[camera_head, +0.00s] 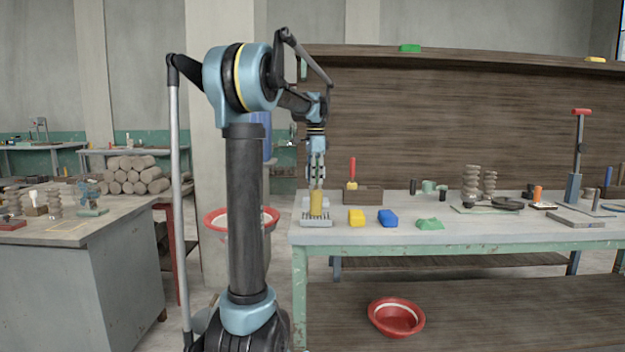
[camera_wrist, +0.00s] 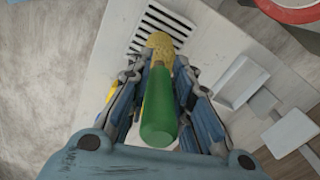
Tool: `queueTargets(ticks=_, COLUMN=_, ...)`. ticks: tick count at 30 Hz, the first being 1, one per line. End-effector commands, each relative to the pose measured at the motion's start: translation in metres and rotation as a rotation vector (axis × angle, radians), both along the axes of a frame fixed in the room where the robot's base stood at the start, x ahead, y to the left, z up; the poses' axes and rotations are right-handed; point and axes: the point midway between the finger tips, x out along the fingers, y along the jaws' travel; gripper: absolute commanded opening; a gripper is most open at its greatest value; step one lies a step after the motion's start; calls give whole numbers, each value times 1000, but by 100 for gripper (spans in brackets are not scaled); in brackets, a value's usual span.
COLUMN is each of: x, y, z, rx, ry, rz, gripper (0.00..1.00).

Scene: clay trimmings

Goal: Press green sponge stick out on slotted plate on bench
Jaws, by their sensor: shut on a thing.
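The green sponge stick shows in the wrist view as a green handle (camera_wrist: 160,108) with a yellow sponge head (camera_wrist: 160,43). My gripper (camera_head: 317,180) is shut on the handle, its fingers on either side in the wrist view (camera_wrist: 157,85). In the head view the yellow sponge (camera_head: 316,203) points down at the grey slotted plate (camera_head: 317,222), at the bench's left end. The sponge's lower end is at the plate's slots; I cannot tell how firmly it touches. The handle is mostly hidden by my gripper in the head view.
A wooden box (camera_head: 370,195) holding a red-handled stick (camera_head: 352,172) stands just behind right. Yellow (camera_head: 356,217), blue (camera_head: 388,218) and green (camera_head: 430,224) pieces lie to the right on the bench (camera_head: 470,236). A red basin (camera_head: 397,317) is below.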

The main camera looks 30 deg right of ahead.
Motion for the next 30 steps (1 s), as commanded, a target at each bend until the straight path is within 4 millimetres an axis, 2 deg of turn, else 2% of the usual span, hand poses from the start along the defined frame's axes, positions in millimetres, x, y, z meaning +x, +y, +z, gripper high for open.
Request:
queueTargets(ticks=10, x=0, y=0, z=1, rx=0, ry=0, rz=0, gripper=0)
queueTargets(ticks=30, x=0, y=0, z=45, rx=0, ry=0, rz=0, gripper=0)
